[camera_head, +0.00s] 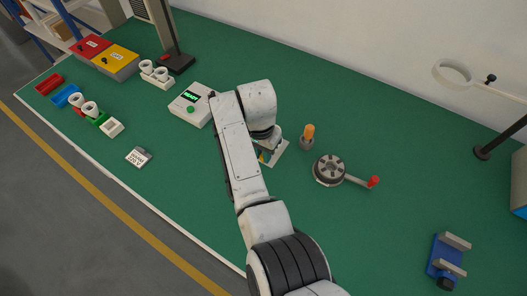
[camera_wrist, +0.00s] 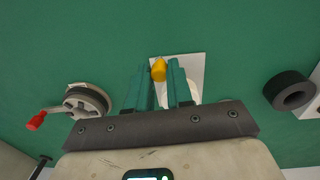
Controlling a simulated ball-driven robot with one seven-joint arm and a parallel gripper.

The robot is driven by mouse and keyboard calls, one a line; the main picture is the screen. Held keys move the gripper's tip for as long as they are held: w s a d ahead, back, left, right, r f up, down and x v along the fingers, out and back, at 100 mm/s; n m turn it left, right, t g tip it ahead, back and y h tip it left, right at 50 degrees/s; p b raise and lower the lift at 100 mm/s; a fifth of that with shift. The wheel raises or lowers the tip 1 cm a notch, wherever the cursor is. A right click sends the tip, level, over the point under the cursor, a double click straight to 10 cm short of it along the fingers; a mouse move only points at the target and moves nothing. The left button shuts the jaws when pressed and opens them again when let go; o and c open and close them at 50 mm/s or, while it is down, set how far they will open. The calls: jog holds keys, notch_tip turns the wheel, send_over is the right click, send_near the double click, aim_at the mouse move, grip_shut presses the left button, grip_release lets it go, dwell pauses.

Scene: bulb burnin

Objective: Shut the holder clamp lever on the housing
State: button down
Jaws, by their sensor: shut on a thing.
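The housing shows as a pale plate (camera_head: 279,149) on the green bench, partly hidden by my arm in the head view. In the wrist view the same plate (camera_wrist: 192,63) lies under and behind my fingers. A yellow lever tip (camera_wrist: 159,70) stands over the plate, between my teal fingertips. A bit of yellow (camera_head: 262,158) also shows below my wrist in the head view. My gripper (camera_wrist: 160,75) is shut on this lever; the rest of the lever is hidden. In the head view my gripper (camera_head: 266,154) is mostly behind my arm.
An orange-topped post (camera_head: 308,137) and a round crank unit (camera_head: 329,170) with a red knob stand close on the right. A white box with a green display (camera_head: 190,106) is left. A blue fixture (camera_head: 448,257) sits lower right.

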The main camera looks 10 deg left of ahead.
jog(key=shift+r, duration=0.1)
jog(key=c, duration=1)
grip_release()
jog(key=r, duration=0.7)
jog(key=r+b, duration=0.1)
jog(key=r, duration=0.2)
jog(key=shift+a+r, duration=0.3)
jog(key=shift+r, duration=0.05)
jog(key=shift+w, duration=0.1)
